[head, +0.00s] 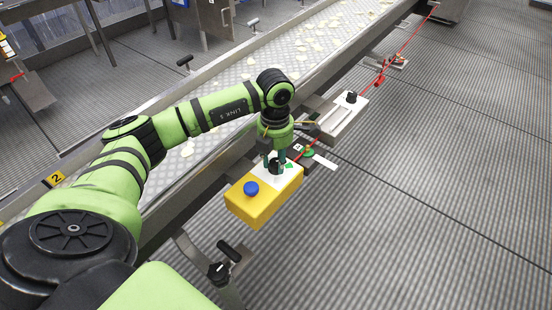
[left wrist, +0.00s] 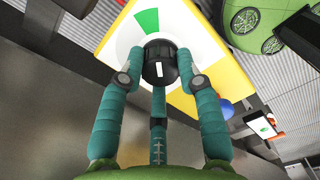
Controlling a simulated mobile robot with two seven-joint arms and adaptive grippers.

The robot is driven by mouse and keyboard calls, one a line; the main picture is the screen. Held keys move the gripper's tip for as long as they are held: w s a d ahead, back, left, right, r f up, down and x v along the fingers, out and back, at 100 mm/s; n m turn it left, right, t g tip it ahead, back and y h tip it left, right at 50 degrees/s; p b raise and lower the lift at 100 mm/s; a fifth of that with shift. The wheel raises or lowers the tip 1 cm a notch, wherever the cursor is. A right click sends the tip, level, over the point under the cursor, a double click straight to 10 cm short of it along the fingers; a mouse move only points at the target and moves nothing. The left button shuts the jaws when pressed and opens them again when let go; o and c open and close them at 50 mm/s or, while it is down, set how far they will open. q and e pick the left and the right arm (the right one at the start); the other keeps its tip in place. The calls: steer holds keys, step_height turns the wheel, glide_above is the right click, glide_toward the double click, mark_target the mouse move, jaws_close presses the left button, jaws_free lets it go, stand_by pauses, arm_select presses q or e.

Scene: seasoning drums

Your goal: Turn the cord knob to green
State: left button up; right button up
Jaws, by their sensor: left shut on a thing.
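A yellow control box (head: 262,205) with a white top plate is mounted beside the conveyor. Its black knob (head: 274,167) is partly hidden by my left gripper (head: 276,160). In the left wrist view the knob (left wrist: 160,62) carries a short white mark, and a green sector (left wrist: 148,22) lies on the white plate just beyond it. My left gripper (left wrist: 160,80) has its teal fingers on both sides of the knob and is shut on it. The white mark appears to lie on the side away from the green sector. My right gripper is not in view.
A blue button (head: 251,188) sits on the box near the knob. A red cord (head: 330,125) runs from behind the gripper toward the upper right. A white box with a black knob (head: 351,97) stands farther along the conveyor (head: 240,100). The floor to the right is clear.

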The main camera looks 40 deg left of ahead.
mark_target(274, 163)
arm_select(q)
steer(key=shift+s+f, duration=0.3)
steer(key=shift+s, duration=0.05)
steer(key=o, duration=1.1)
steer(key=shift+r, duration=0.2)
steer(key=shift+w+r, duration=0.2)
steer(key=shift+r, duration=0.3)
step_height(274, 163, up, 11)
steer(key=shift+s, duration=0.15)
